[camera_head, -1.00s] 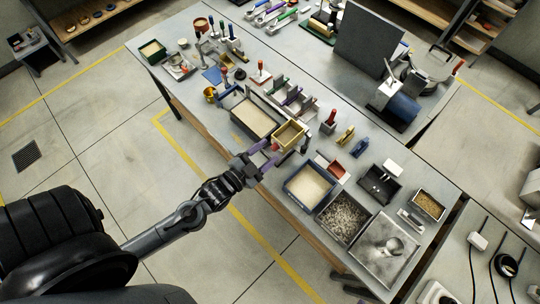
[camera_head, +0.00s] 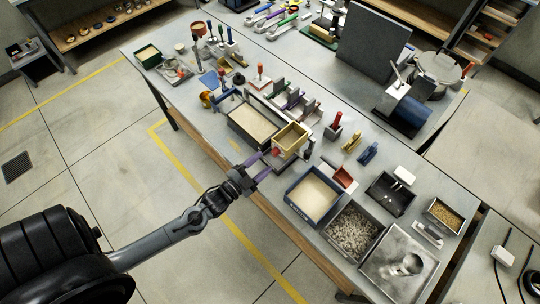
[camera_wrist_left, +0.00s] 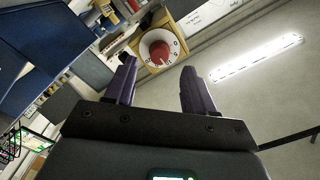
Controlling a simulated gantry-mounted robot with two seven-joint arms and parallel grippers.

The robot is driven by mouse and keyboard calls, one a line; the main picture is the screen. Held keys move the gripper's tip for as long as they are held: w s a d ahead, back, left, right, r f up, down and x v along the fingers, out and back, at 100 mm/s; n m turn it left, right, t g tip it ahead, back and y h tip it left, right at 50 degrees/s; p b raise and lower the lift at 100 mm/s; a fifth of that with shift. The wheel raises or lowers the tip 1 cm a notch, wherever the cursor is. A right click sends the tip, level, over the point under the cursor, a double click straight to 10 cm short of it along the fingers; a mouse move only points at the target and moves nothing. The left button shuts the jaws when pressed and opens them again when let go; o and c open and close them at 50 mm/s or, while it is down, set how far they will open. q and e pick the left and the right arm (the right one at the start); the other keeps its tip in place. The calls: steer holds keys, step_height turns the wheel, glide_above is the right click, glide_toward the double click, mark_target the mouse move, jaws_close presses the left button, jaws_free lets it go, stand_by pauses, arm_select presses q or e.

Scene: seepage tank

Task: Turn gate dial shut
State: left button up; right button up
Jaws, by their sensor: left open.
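The gate dial (camera_wrist_left: 158,50) is a red knob on a white round scale, set in a yellow wooden face. In the head view the red dial (camera_head: 275,152) sits on the near face of a small yellow box (camera_head: 291,138) at the end of the seepage tank (camera_head: 252,124). My left gripper (camera_head: 262,172) is open, just in front of the dial and apart from it. In the left wrist view its two purple fingers (camera_wrist_left: 158,88) stand apart with nothing between them, the dial showing beyond them. My right gripper is not in view.
A blue-rimmed sand tray (camera_head: 289,190) and a gravel tray (camera_head: 330,247) stand right of the tank on the table. A blue handled part (camera_head: 222,96) is at the tank's left. The floor (camera_head: 110,180) in front of the table is clear.

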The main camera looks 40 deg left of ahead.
mark_target(273, 154)
arm_select(q)
steer(key=shift+w+d, duration=0.15)
steer(key=shift+w, duration=2.2)
jaws_close()
